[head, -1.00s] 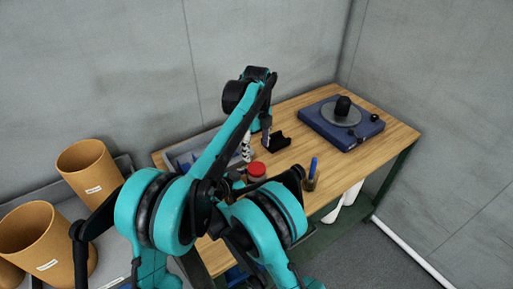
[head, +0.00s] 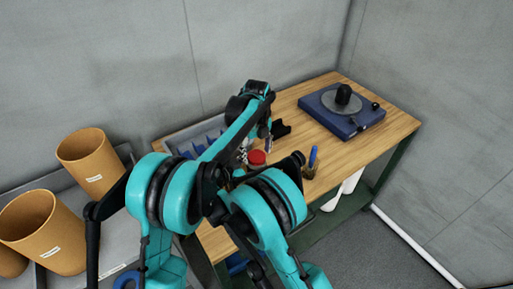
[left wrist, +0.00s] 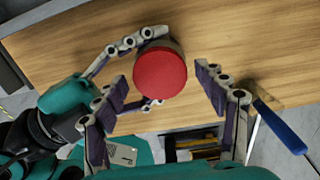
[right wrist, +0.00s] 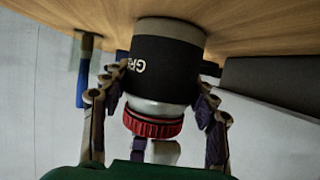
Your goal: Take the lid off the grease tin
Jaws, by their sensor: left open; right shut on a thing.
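The grease tin (right wrist: 166,65) stands upright on the wooden bench, with a dark label and a red lid (right wrist: 152,124). The lid also shows in the head view (head: 257,157) and from above in the left wrist view (left wrist: 160,72). My right gripper (right wrist: 160,88) is shut around the tin's body, one finger on each side, below the lid. My left gripper (left wrist: 161,78) is open above the lid, its fingers apart on either side of it. It seems clear of the lid. In the head view my arms hide most of the tin's body and the right gripper.
A black holder (head: 280,129) and a grey tray with blue dividers (head: 195,140) lie behind. A blue turntable device (head: 345,120) occupies the far right. Brown buckets (head: 92,160) stand at left.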

